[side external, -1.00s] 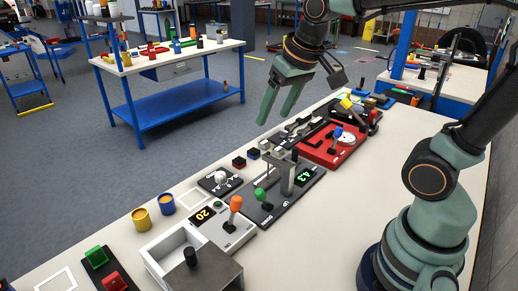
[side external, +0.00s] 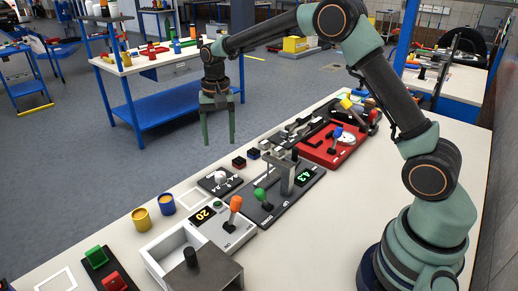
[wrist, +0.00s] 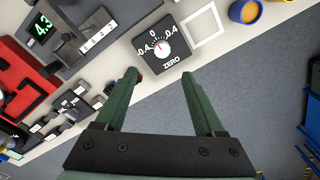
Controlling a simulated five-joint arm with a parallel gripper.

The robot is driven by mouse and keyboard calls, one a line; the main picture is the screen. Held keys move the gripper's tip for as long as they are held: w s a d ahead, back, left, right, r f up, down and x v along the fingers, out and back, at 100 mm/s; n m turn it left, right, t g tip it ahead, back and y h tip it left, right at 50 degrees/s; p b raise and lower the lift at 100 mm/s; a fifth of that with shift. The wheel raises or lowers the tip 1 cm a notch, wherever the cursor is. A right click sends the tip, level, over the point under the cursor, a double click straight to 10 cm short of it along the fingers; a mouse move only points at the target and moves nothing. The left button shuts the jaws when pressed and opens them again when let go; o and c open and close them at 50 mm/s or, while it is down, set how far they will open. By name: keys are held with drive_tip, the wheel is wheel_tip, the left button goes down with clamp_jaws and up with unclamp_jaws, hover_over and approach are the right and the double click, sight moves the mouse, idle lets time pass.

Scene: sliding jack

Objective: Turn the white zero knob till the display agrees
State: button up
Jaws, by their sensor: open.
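The white zero knob (side external: 221,177) sits on a small black plate marked ZERO near the table's far edge. In the wrist view the knob (wrist: 162,46) shows between labels -0.4, 0 and 0.4; its exact pointer setting is too small to read. The green display (side external: 304,176) on the dark jack base reads 4.3, as it does in the wrist view (wrist: 42,28). My gripper (side external: 219,142) points down, open and empty, above and apart from the knob. In the wrist view my two fingertips (wrist: 159,76) lie below the ZERO plate, one to each side.
A green-handled lever (side external: 260,196) and an orange-handled lever (side external: 235,204) stand close by, with a second display (side external: 202,215) reading 20. Yellow (side external: 141,219) and blue (side external: 167,204) cups stand left.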

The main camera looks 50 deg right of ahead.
sight(221, 174)
drive_tip(key=f, duration=1.2)
drive_tip(key=shift+w+a+f, duration=0.2)
clamp_jaws()
drive_tip(key=shift+n, duration=0.3)
drive_tip(key=n, duration=0.3)
drive_tip(key=shift+d+n, duration=0.1)
drive_tip(key=shift+n, duration=0.2)
drive_tip(key=shift+d+n, duration=0.15)
drive_tip(key=shift+n, duration=2.05)
drive_tip(key=shift+g, duration=0.3)
unclamp_jaws()
